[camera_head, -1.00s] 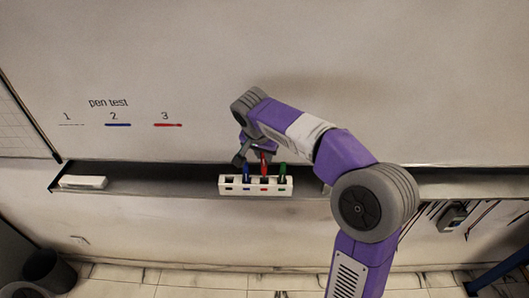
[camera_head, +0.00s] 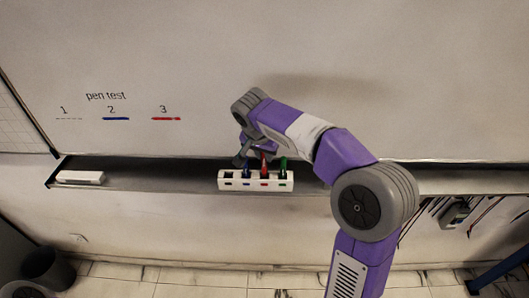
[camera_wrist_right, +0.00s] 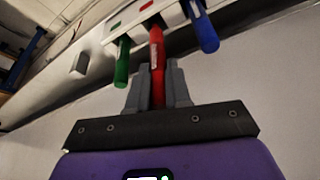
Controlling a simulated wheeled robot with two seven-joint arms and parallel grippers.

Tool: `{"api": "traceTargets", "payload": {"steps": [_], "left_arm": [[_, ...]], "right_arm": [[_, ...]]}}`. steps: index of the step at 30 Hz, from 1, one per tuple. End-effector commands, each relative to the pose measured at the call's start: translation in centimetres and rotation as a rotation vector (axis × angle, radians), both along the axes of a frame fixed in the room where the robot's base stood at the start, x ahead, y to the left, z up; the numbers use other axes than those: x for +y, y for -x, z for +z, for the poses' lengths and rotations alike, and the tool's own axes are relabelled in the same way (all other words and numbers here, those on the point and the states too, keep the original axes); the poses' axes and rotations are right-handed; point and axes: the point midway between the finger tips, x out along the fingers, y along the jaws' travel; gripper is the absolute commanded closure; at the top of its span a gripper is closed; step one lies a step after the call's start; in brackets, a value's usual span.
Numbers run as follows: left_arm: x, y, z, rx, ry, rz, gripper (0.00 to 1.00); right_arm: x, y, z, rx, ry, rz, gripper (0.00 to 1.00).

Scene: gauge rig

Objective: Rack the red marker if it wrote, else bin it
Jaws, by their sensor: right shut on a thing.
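The red marker (camera_head: 264,161) stands upright in the white rack (camera_head: 256,186) on the board's tray, at the slot with the red label. My right gripper (camera_wrist_right: 158,85) is shut on the red marker in the right wrist view, one finger on each side of it. In the head view the arm partly hides that gripper. On the whiteboard under "pen test", line 3 (camera_head: 166,119) is a thick red stroke, line 2 (camera_head: 116,118) is blue, and line 1 (camera_head: 68,119) is a faint broken grey line. My left gripper is not in view.
A blue marker (camera_wrist_right: 203,30) and a green marker (camera_wrist_right: 122,62) stand in the rack on either side of the red one. The rack's leftmost slot is empty. A white eraser (camera_head: 80,177) lies on the tray's left end. A dark bin (camera_head: 48,272) stands on the floor at lower left.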

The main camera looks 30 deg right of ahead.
Motion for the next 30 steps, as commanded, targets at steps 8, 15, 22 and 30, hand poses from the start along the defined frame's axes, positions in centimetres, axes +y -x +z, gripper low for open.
{"api": "traceTargets", "payload": {"steps": [8, 15, 22, 30], "left_arm": [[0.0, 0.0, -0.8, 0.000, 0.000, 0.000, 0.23], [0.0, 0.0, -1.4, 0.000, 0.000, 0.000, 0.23], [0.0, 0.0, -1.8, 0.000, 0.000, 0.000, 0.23], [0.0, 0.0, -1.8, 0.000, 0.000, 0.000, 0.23]], "right_arm": [[0.0, 0.0, -1.0, 0.000, 0.000, 0.000, 1.00], [0.0, 0.0, -1.7, 0.000, 0.000, 0.000, 1.00], [0.0, 0.0, -2.2, -0.001, -0.001, 0.000, 1.00], [0.0, 0.0, -2.1, 0.000, 0.000, 0.000, 0.71]]}}
